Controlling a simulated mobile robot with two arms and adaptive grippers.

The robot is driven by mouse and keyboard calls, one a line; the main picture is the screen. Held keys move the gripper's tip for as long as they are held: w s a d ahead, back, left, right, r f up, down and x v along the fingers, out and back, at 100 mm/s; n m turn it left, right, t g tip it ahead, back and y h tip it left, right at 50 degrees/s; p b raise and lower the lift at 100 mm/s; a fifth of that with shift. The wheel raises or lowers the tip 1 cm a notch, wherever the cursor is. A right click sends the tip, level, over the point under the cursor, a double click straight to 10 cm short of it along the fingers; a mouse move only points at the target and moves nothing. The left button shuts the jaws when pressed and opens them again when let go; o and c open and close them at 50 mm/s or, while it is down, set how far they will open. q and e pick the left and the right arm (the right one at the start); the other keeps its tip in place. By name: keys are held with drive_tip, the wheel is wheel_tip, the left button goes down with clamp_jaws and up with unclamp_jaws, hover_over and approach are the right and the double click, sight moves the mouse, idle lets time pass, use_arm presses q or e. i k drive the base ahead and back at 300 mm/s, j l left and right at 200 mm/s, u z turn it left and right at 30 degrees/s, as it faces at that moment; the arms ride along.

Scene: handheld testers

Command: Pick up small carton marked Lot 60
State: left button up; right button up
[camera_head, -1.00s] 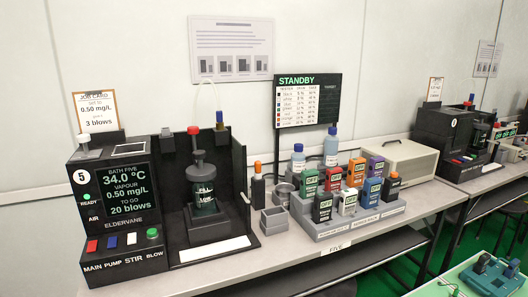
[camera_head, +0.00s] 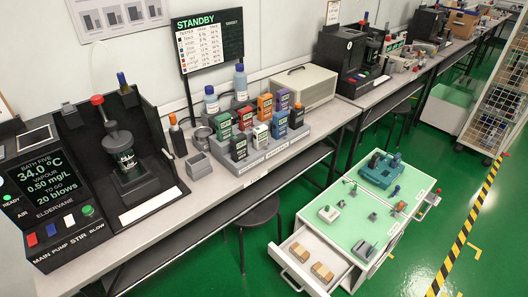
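Two small tan cartons lie in an open white drawer (camera_head: 287,262) of the green-topped cabinet (camera_head: 345,222) at the lower right. One carton (camera_head: 299,251) lies toward the back left of the drawer, the other carton (camera_head: 322,272) toward the front right. They are apart from each other. Any lot marking on them is too small to read. Neither of my grippers is in view.
Several small items and a teal device (camera_head: 381,170) stand on the cabinet top. A long grey bench (camera_head: 225,182) holds a black bath station (camera_head: 118,150) and a rack of coloured testers (camera_head: 262,140). A dark stool (camera_head: 252,215) stands between bench and cabinet.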

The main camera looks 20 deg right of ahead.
sight(321, 272)
drive_tip(key=z, duration=0.9)
